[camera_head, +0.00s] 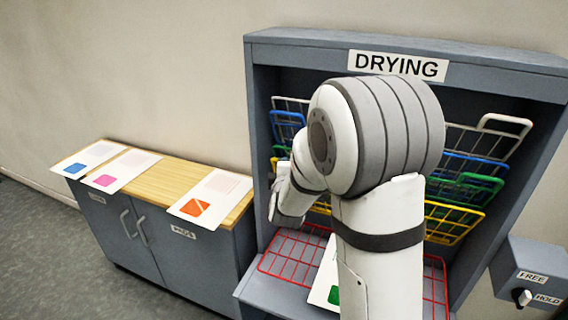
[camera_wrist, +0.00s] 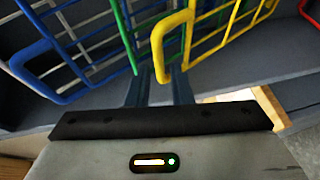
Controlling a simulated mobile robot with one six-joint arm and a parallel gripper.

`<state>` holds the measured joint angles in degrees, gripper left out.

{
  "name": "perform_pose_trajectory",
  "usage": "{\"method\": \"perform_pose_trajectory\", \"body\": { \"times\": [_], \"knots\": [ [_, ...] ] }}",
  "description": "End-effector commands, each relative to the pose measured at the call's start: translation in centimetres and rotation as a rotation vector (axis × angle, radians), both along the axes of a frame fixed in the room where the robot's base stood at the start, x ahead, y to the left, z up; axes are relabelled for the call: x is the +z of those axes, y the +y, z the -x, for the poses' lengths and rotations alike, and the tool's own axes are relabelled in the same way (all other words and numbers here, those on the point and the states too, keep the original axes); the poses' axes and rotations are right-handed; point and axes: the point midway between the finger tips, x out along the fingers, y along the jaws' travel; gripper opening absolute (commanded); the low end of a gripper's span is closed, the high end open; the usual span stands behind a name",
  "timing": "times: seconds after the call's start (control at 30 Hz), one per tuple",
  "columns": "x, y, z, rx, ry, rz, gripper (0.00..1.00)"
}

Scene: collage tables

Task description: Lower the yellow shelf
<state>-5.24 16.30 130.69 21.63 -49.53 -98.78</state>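The yellow shelf (camera_head: 452,222) is a wire rack tilted up inside the drying cabinet, above the lowered red shelf; my arm hides its middle. In the wrist view its yellow handle (camera_wrist: 184,45) is a loop whose lower end is at my gripper (camera_wrist: 161,90). The two fingers stand apart, with the loop's end showing in the gap between them. I cannot tell whether they touch it. In the head view my arm hides the fingertips.
White (camera_head: 487,141), blue (camera_head: 470,167) and green (camera_head: 466,190) shelves are tilted up above the yellow one. The red shelf (camera_head: 292,257) lies flat below, with a sheet (camera_head: 325,285) on it. A cupboard (camera_head: 165,235) with several prints stands left; a FREE/HOLD switch box (camera_head: 535,262) is right.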

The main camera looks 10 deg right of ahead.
Motion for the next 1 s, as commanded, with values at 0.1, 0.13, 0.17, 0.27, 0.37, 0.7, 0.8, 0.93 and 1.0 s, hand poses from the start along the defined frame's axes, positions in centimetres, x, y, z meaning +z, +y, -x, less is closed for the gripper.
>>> {"method": "perform_pose_trajectory", "body": {
  "times": [0.1,0.13,0.17,0.27,0.37,0.7,0.8,0.93,1.0],
  "knots": [
    [-0.2,-0.3,-1.6,-0.001,0.001,-0.001,0.2],
    [-0.3,-0.4,-2.0,-0.001,0.0,-0.001,0.2],
    [-0.3,-0.4,-2.2,0.0,0.001,-0.001,0.2],
    [-0.4,-0.5,-2.8,0.001,0.001,-0.001,0.2],
    [-0.5,-0.6,-3.0,0.001,0.0,-0.001,0.2],
    [-0.5,-0.5,-3.0,0.002,0.001,-0.001,0.08],
    [-0.5,-0.5,-3.0,0.002,0.001,-0.001,0.0],
    [-0.5,-0.5,-3.0,0.002,0.001,-0.001,0.0],
    [-0.5,-0.5,-3.0,0.003,0.001,-0.002,0.0]
  ]
}}
